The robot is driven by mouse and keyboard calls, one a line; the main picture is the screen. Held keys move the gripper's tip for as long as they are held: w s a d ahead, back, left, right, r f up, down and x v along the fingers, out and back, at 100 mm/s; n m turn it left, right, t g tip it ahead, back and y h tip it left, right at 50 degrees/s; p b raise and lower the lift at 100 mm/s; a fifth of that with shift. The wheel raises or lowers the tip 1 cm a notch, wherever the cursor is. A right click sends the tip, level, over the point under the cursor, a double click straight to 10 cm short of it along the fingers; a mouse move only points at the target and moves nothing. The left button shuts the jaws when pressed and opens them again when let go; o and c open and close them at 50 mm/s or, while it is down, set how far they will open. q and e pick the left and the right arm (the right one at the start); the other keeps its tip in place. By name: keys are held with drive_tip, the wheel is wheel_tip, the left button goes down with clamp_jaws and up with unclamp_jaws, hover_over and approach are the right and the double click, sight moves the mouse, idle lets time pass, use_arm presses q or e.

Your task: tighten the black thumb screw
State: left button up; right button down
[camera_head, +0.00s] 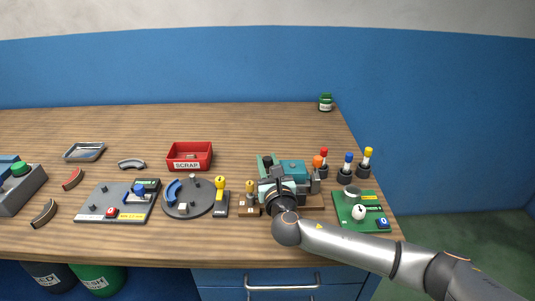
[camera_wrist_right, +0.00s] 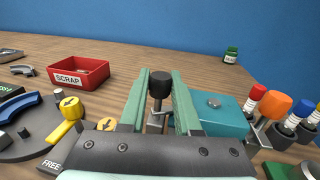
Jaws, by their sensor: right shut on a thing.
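The black thumb screw (camera_wrist_right: 160,86) stands upright between the two green fingers of my right gripper (camera_wrist_right: 161,90) in the right wrist view. The fingers are shut on its dark knob, one on each side. A metal stem and bracket show below the knob. A teal block (camera_wrist_right: 218,118) sits just right of the fingers. In the head view my right gripper (camera_head: 272,172) reaches over the teal fixture (camera_head: 292,167) from the front and hides part of it. My left gripper is in neither view.
Red, blue and yellow-topped tools (camera_head: 347,163) stand right of the fixture, near a green board (camera_head: 346,218). Left are a round grey plate (camera_head: 200,207), yellow-knobbed blocks and a red SCRAP bin (camera_head: 190,165). The bench is clear behind the fixture.

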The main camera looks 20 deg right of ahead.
drive_tip(key=m+g+h+p, duration=0.1)
drive_tip(key=m+h, duration=0.1)
drive_tip(key=h, duration=0.1)
drive_tip(key=m+g+h, duration=0.1)
drive_tip(key=m+h, duration=0.1)
drive_tip(key=h, duration=0.2)
drive_tip(key=shift+m+p, duration=0.4)
drive_tip(key=shift+g+h, duration=0.4)
drive_tip(key=c, duration=0.6)
unclamp_jaws()
drive_tip(key=v, duration=1.2)
drive_tip(key=shift+s+a, duration=0.15)
drive_tip(key=shift+s, duration=0.15)
